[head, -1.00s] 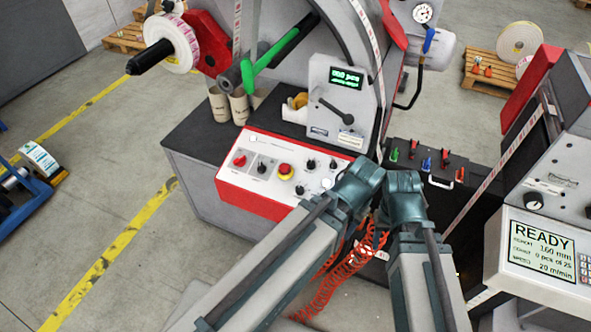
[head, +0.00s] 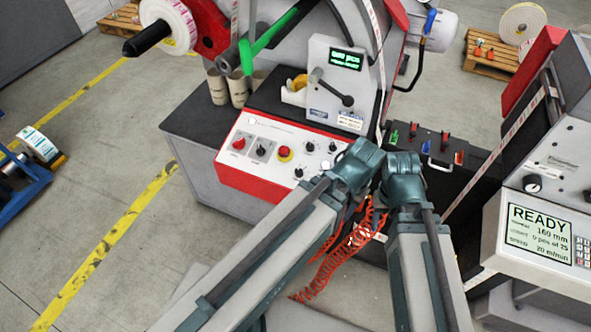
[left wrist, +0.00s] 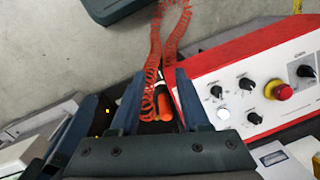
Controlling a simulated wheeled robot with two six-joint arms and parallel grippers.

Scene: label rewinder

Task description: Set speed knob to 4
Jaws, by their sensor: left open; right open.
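The red-rimmed control panel (head: 228,172) on the machine front carries several black knobs, including a small one (head: 308,147) near its right end, and a red-yellow stop button (head: 285,153). The knob labels are too small to read, so I cannot tell which is the speed knob. In the left wrist view, small black knobs (left wrist: 254,118) lie right of my left gripper (left wrist: 160,85). That gripper is open, its fingers apart, touching no knob. In the head view, its arm ends at the panel's right end. My right gripper (head: 402,162) is beside it, fingertips hard to see.
A coiled red hose (head: 335,262) hangs below my grippers. A black box with coloured levers (head: 425,143) stands right of the panel. A unit at far right has a READY screen (head: 538,232) showing 20 m/min.

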